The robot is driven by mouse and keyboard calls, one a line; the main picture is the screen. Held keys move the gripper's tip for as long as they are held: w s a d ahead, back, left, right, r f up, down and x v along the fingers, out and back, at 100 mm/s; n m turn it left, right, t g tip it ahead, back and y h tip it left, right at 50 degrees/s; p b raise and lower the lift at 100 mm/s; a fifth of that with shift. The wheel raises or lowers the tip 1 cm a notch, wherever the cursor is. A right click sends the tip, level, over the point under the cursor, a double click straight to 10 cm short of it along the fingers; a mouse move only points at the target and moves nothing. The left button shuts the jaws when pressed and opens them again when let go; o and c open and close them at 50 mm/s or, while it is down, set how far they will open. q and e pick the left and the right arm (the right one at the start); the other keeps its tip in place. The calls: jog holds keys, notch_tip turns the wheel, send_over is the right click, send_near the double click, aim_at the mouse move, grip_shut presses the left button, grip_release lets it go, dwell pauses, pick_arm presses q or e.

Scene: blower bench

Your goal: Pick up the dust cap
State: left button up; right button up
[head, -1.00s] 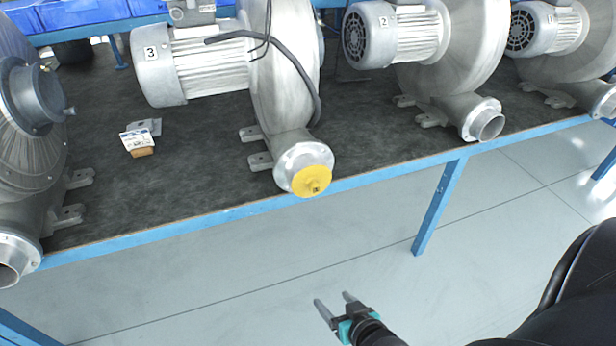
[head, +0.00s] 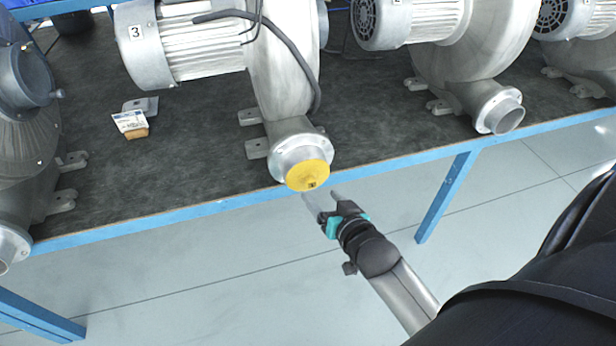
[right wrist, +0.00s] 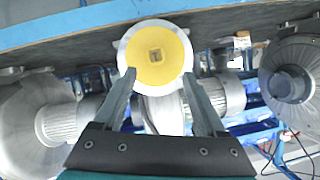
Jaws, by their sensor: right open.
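The yellow dust cap (head: 308,176) sits on the outlet flange of the blower marked 3 (head: 285,85), at the bench's front edge. In the right wrist view the cap (right wrist: 158,70) is a round yellow disc with a small square boss at its centre. My right gripper (head: 321,198) is just below and in front of the cap in the head view. Its two fingers (right wrist: 160,85) are apart and empty, pointing toward the cap; I cannot tell whether they touch it. My left gripper is not in view.
The bench's blue front rail (head: 200,210) runs under the outlets. Other blowers stand right (head: 480,50) and left (head: 25,150). A small card with a tan block (head: 131,124) lies on the dark bench top (head: 190,140). The floor in front is clear.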

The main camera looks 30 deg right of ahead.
aim_at(313, 184)
jog(key=x, duration=0.2)
jog(key=shift+w+d+f, duration=0.1)
jog(key=shift+w+d, duration=0.05)
jog(key=shift+w, duration=0.2)
jog(key=x, duration=0.1)
jog(key=b+x, duration=0.1)
jog(key=x, duration=0.1)
jog(key=b+x, duration=0.1)
jog(key=shift+w+d+f, duration=0.25)
jog(key=shift+d+f, duration=0.05)
jog(key=shift+f, duration=0.05)
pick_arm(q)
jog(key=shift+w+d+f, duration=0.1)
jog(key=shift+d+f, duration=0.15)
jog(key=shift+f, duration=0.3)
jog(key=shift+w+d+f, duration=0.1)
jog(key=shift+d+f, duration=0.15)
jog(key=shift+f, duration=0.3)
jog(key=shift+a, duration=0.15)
pick_arm(e)
grip_shut()
